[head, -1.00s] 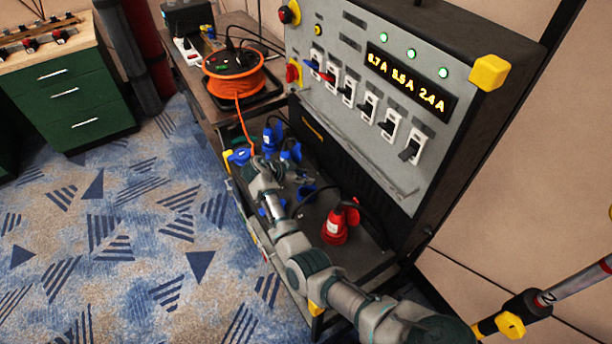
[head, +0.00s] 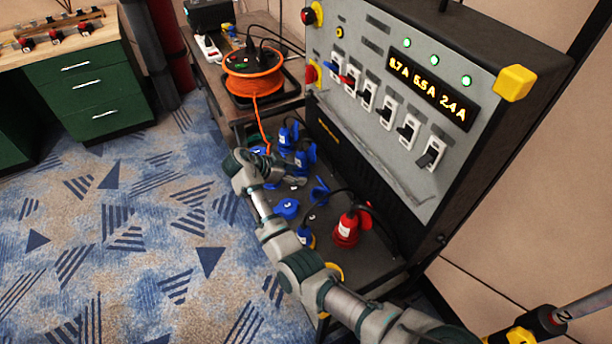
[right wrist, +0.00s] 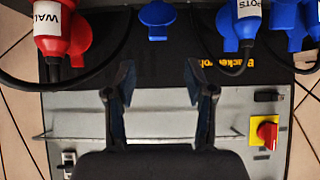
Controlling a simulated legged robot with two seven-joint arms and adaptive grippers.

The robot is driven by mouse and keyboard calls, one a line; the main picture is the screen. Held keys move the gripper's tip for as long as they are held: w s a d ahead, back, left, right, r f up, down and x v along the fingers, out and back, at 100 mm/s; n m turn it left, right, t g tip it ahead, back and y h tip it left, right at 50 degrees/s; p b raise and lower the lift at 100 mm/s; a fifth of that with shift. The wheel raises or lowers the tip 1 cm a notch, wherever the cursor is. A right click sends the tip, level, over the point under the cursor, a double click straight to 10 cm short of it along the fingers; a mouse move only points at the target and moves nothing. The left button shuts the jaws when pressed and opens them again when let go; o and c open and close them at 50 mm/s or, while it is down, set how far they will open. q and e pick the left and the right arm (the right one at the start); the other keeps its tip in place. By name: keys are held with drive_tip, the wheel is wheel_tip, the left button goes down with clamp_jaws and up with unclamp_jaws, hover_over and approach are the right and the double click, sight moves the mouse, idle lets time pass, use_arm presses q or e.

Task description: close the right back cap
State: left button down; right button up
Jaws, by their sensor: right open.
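A blue cap (head: 320,190) stands on the back right of the dark socket shelf, close to the panel, and looks raised. In the right wrist view it is the blue cap (right wrist: 157,20) at the top middle, between a red plug (right wrist: 58,30) and a blue plug (right wrist: 240,25). My right gripper (right wrist: 158,85) is open and empty, its fingers apart and short of this cap in the picture. In the head view my right gripper (head: 293,181) is low over the shelf, left of the cap, and its fingertips are hard to make out. My left gripper is not in view.
A red plug (head: 347,228) stands right of the cap, with a black cable behind it. Other blue sockets (head: 288,207) and blue plugs (head: 285,137) crowd the shelf. The switch panel (head: 385,110) rises behind. An orange cable reel (head: 253,75) stands at the back left.

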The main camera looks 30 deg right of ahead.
drive_tip(key=shift+a+r, duration=0.3)
drive_tip(key=shift+a, duration=0.15)
